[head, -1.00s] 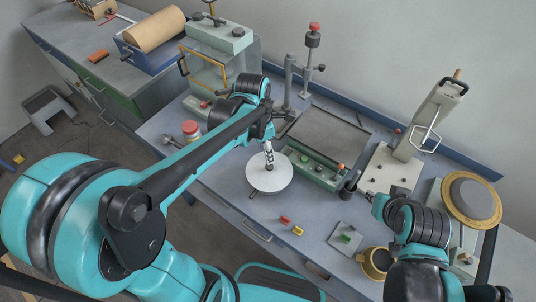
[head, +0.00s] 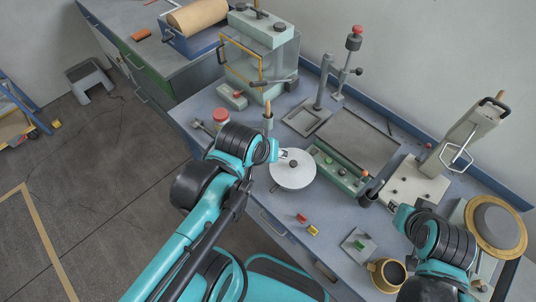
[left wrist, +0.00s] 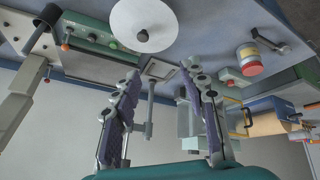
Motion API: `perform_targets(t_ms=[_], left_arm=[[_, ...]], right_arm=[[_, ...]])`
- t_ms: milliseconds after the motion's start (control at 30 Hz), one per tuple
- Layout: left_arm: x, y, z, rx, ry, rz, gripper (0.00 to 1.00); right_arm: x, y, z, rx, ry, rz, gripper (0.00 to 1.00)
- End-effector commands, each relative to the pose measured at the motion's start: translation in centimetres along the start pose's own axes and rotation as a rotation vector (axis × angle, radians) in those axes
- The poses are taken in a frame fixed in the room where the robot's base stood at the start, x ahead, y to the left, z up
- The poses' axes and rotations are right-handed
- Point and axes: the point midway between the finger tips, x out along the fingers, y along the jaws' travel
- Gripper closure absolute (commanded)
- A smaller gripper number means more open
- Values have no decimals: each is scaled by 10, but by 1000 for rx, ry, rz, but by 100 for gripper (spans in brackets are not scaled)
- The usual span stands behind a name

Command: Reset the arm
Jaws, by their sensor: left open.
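My left gripper (head: 281,156) is at the left edge of a round white disc (head: 292,179) with a dark knob (head: 293,163), in the head view. In the left wrist view its two fingers (left wrist: 158,78) are spread, with nothing between them. That view also shows the white disc (left wrist: 135,18) beyond the fingers. My right gripper (head: 398,212) is near the pale stand's base at the right; its fingers are too small and hidden to tell their state.
A green control box (head: 340,175), a red-lidded jar (head: 221,116) and a glass-fronted cabinet (head: 240,66) stand around the disc. Small red and yellow blocks (head: 307,224) and a brass cup (head: 386,274) lie nearer. A tall pale stand (head: 466,135) rises at the right.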

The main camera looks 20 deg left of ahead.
Motion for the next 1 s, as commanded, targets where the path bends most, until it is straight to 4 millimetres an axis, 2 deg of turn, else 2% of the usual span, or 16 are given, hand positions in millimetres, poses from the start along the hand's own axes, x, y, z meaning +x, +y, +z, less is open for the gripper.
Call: perform_targets(t_ms=[100, 233, 533, 800, 1000], left_arm=[[-2, -5, 7, 200, 49, 1, 57], [-3, -7, 9, 302, 73, -1, 57], [-1, -7, 9, 314, 74, -2, 57], [33, -14, 29, 313, 73, -1, 57], [33, -14, 30, 313, 73, -1, 57]], right_arm=[[0, 0, 0, 0, 0, 0, 76], [0, 0, 0, 0, 0, 0, 76], [1, 0, 1, 0, 0, 0, 76], [34, 0, 24, 0, 0, 0, 76], [34, 0, 25, 0, 0, 0, 76]])
